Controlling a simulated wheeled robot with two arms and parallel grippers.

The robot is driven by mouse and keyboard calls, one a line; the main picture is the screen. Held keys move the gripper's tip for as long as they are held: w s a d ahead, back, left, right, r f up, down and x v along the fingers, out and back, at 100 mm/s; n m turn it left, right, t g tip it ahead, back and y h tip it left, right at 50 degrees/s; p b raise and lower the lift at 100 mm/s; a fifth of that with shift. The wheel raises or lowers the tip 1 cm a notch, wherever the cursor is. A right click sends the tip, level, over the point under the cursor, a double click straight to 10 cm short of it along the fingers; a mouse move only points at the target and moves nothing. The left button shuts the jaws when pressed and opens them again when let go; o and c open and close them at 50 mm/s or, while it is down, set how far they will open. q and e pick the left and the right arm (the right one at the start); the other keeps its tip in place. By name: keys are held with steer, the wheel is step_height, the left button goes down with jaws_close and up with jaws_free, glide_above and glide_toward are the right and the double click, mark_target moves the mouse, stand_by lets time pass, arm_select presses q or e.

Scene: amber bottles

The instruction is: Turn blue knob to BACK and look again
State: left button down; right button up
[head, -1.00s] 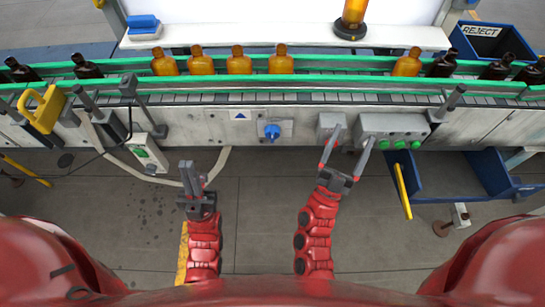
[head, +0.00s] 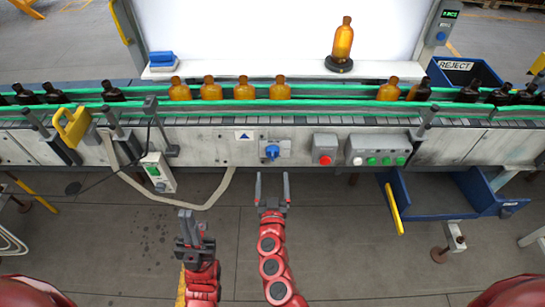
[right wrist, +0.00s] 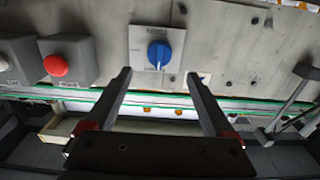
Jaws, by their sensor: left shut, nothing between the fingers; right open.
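The blue knob (head: 272,152) sits on a small plate on the front panel of the conveyor, and its plate carries print too small to read. It also shows in the right wrist view (right wrist: 159,54), upper middle, with its ridge close to upright. My right gripper (head: 271,178) is open and empty, a little below and in front of the knob, apart from it. In the right wrist view its two fingers (right wrist: 158,82) stand either side below the knob. My left gripper (head: 187,217) is shut and empty, lower left, away from the panel.
A red button box (head: 325,150) and a box with green buttons (head: 377,150) stand right of the knob. Amber and dark bottles line the green-railed conveyor (head: 330,103) above. One amber bottle (head: 343,40) stands on a black disc. A blue REJECT bin (head: 457,72) is at right.

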mark_target(273, 157)
steer(key=w, duration=0.8)
steer(key=shift+w, duration=0.35)
steer(key=c, duration=1.4)
